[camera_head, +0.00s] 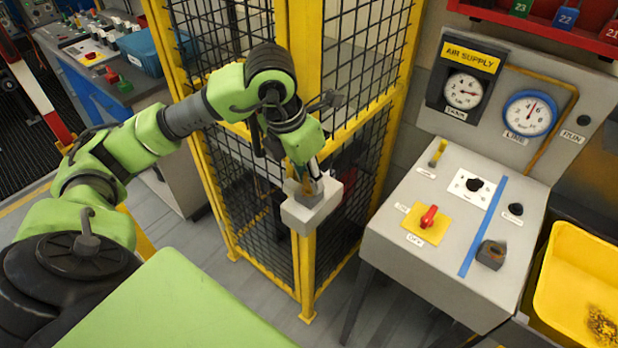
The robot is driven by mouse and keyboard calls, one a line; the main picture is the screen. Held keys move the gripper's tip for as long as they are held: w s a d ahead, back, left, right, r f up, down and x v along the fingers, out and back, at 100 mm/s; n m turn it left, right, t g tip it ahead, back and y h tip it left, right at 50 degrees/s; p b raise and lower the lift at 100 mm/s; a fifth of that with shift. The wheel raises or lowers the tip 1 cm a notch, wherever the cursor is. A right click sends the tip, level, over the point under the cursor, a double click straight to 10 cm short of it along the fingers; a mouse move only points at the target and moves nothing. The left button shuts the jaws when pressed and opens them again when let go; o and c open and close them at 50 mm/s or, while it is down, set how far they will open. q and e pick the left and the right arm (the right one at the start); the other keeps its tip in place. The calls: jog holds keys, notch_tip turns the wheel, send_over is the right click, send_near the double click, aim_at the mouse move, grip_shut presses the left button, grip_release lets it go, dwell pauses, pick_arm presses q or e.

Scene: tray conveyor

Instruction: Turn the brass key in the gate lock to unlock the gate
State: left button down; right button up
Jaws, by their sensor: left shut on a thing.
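The gate lock is a pale grey box (312,212) on the yellow post at the front corner of the mesh cage. My left gripper (308,184) reaches down from above to the top of this box, with its fingers shut on the brass key. The key is almost wholly hidden by the fingers, so I cannot tell how far it is turned. The gate (355,130) of black mesh in a yellow frame stands upright behind the lock and looks closed. My right gripper is not in view.
A grey control console (400,210) with a red switch (429,217) stands right of the cage, below air supply gauges (530,112). A yellow bin (578,270) is at the far right. A workbench with a blue bin (140,50) is at the back left.

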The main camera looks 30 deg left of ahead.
pick_arm(q)
jog(key=shift+m, duration=0.5)
jog(key=shift+f+m+h+b, duration=0.1)
jog(key=shift+m+h+b, duration=0.2)
jog(key=shift+m+b, duration=0.7)
jog(key=shift+m, duration=0.4)
jog(key=shift+g, duration=0.3)
jog(key=shift+m+h+b, duration=0.3)
jog(key=shift+m+b, duration=0.05)
jog(key=shift+m, duration=1.25)
